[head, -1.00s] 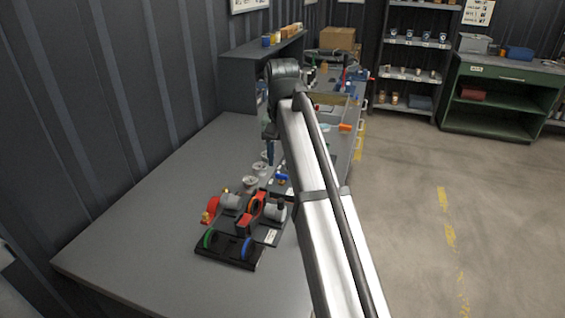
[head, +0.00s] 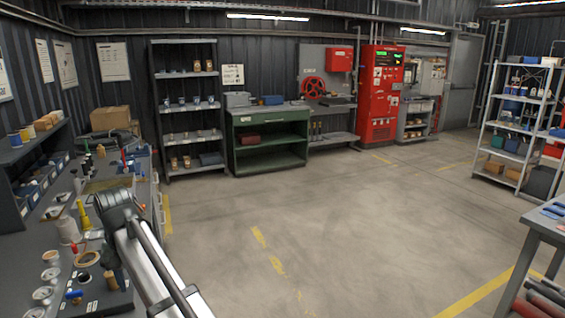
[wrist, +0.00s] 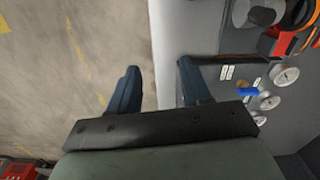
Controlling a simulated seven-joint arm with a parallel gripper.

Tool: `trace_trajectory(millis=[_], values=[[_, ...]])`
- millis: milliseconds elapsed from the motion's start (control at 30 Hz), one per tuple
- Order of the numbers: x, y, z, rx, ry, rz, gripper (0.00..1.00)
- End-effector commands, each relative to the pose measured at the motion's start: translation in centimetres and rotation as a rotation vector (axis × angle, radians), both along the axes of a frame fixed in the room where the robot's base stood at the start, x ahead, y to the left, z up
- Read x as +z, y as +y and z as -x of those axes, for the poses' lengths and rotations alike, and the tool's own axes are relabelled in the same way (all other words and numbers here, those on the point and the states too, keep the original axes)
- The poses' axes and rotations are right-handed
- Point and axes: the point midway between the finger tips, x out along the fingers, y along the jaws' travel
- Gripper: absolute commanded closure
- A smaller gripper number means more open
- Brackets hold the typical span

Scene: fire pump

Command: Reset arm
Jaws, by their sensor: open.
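My arm (head: 150,265) reaches in from the bottom left of the head view, over the right side of the workbench. The gripper's fingers are hidden there. In the wrist view my gripper (wrist: 157,75) has two dark blue fingers, spread apart with nothing between them. It is above the workbench edge (wrist: 165,45), with floor (wrist: 60,80) under its left side. Several round gauges (wrist: 285,76) and a blue-handled part (wrist: 247,92) lie on the bench to its right. The gauges also show in the head view (head: 50,275). Grey, orange and red assembly parts (wrist: 293,18) are at the wrist view's top right.
Shelves (head: 188,105), a green cabinet (head: 268,140) and a red machine (head: 380,90) line the back wall. A grey table (head: 545,235) stands at the right edge. The bench is crowded, with a yellow item (head: 83,215) near my arm. The middle floor is open.

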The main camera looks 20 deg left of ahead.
Motion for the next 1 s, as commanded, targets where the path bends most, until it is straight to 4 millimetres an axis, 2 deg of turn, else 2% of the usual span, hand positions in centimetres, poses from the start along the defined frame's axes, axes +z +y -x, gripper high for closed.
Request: trace_trajectory(millis=[33, 200, 367, 500, 700, 1000], values=[[-1.8, -1.9, -2.0, -0.029, 0.002, 0.004, 0.52], [-6.6, -7.0, -8.0, -0.108, 0.002, 0.002, 0.52], [-10.9, -12.4, -12.9, -0.184, 0.001, 0.001, 0.52], [-14.6, -17.6, -16.5, -0.251, 0.002, 0.002, 0.52], [-19.4, -25.5, -20.5, -0.345, 0.002, 0.0, 0.52], [-26.0, -37.8, -23.9, -0.487, 0.001, 0.0, 0.52]])
